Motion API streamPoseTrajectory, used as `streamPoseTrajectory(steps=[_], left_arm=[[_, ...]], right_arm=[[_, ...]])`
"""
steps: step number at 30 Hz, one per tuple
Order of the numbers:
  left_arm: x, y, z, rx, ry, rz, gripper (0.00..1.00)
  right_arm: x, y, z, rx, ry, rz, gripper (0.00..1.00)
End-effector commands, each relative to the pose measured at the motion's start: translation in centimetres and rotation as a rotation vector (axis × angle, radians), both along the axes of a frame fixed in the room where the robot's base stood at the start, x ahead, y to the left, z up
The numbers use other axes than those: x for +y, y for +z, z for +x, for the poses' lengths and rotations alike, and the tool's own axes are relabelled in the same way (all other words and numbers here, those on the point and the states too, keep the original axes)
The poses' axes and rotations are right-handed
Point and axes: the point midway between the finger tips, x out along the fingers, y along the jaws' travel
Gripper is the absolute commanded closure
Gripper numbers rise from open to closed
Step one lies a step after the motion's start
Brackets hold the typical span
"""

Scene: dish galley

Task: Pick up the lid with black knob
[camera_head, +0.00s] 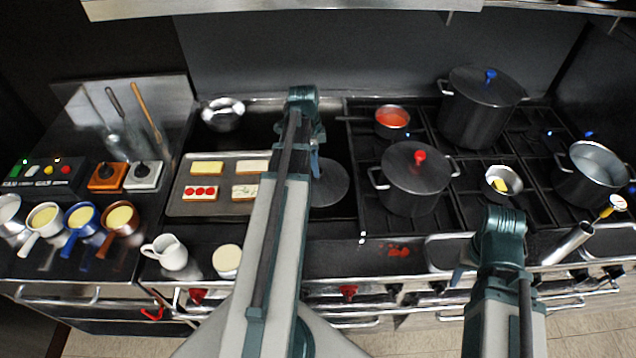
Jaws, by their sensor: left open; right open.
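A flat grey round disc (329,187), which looks like a lid, lies on the dark surface right of the baking tray. My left arm covers its left part, and I cannot make out a knob on it. My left gripper (315,166) is open above the disc's upper left edge, partly hidden behind my arm. I cannot tell whether it touches the disc. My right gripper (459,274) is open near the stove's front edge, mostly hidden by its own wrist. Other lids cover pots: one with a red knob (420,157) and one with a blue knob (490,75).
A baking tray (180,207) with several food slabs lies left of my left arm. A white jug (170,252) stands at the front left.

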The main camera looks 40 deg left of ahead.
Motion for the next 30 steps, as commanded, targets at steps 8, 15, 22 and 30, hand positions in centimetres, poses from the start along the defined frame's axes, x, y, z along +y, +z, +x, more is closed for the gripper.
streamPoseTrajectory(steps=[8,15,22,30], left_arm=[[-0.1,-2.6,0.5,0.0,0.0,0.0,0.24],[-0.4,-5.2,0.8,0.0,0.0,0.0,0.24],[-0.5,-5.0,0.8,0.0,0.0,0.0,0.24],[-0.4,-5.0,0.8,0.0,0.0,0.0,0.63]], right_arm=[[0.0,-2.6,0.0,0.0,-0.001,0.0,0.5],[0.0,-5.2,0.0,0.0,-0.002,0.0,0.5],[0.0,-5.0,0.0,0.0,-0.002,0.0,0.5],[0.0,-5.0,0.0,0.0,-0.002,0.0,0.5]])
